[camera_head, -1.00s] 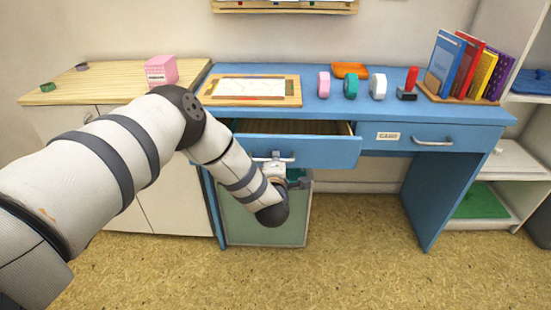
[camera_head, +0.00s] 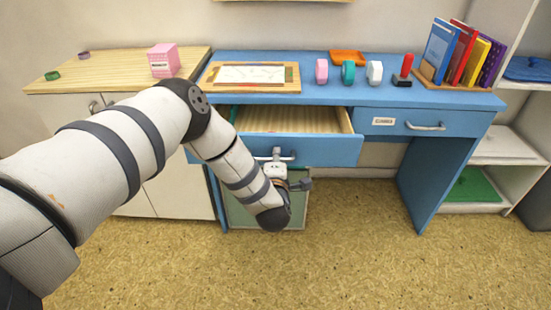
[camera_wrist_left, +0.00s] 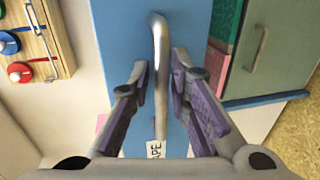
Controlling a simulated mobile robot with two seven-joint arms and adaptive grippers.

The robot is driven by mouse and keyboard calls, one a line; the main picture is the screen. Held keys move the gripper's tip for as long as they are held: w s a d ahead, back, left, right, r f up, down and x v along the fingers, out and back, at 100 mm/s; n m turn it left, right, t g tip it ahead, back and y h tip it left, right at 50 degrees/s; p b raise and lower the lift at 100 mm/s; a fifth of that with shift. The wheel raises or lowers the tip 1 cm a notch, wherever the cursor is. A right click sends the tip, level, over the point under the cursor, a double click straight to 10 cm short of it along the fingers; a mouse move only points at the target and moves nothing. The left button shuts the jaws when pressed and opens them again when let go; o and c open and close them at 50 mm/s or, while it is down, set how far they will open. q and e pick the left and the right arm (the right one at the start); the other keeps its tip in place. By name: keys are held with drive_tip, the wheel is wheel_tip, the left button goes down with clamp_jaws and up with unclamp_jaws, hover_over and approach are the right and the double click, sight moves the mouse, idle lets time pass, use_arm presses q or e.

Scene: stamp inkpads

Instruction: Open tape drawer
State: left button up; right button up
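The tape drawer (camera_head: 310,150) is the left drawer of the blue desk. It is pulled part way out, and its bare wooden inside shows in the head view. Its metal handle (camera_wrist_left: 160,70) runs up the middle of the left wrist view, beside a partly hidden label (camera_wrist_left: 155,149). My left gripper (camera_head: 276,160) is at the drawer front. In the left wrist view its fingers (camera_wrist_left: 160,75) are on both sides of the handle, close against it. My right gripper is not in view.
The other drawer (camera_head: 420,122) is closed. A wooden-topped cabinet (camera_head: 110,68) is at left. The floor (camera_head: 360,260) in front is clear.

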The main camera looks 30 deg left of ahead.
use_arm(q)
drive_tip(key=v, duration=1.2)
drive_tip(key=s+d+f+m+g+h+p, duration=0.1)
drive_tip(key=s+d+f+m+g+h, duration=0.2)
drive_tip(key=s+d+f+m+h, duration=0.45)
drive_tip(key=s+d+f+m+g+h+p, duration=0.1)
drive_tip(key=s+f+m+g, duration=0.2)
drive_tip(key=s+m, duration=0.3)
drive_tip(key=s+f+m+g, duration=0.2)
drive_tip(key=s+m+g, duration=0.1)
drive_tip(key=s, duration=0.6)
drive_tip(key=s+a+r+m+g, duration=0.1)
drive_tip(key=s+m+g, duration=0.2)
drive_tip(key=s, duration=0.6)
drive_tip(key=s+a+m+g+p, duration=0.1)
drive_tip(key=s+m+g, duration=0.3)
drive_tip(key=s, duration=0.5)
drive_tip(key=shift+a+r, duration=0.4)
drive_tip(key=shift+a, duration=0.35)
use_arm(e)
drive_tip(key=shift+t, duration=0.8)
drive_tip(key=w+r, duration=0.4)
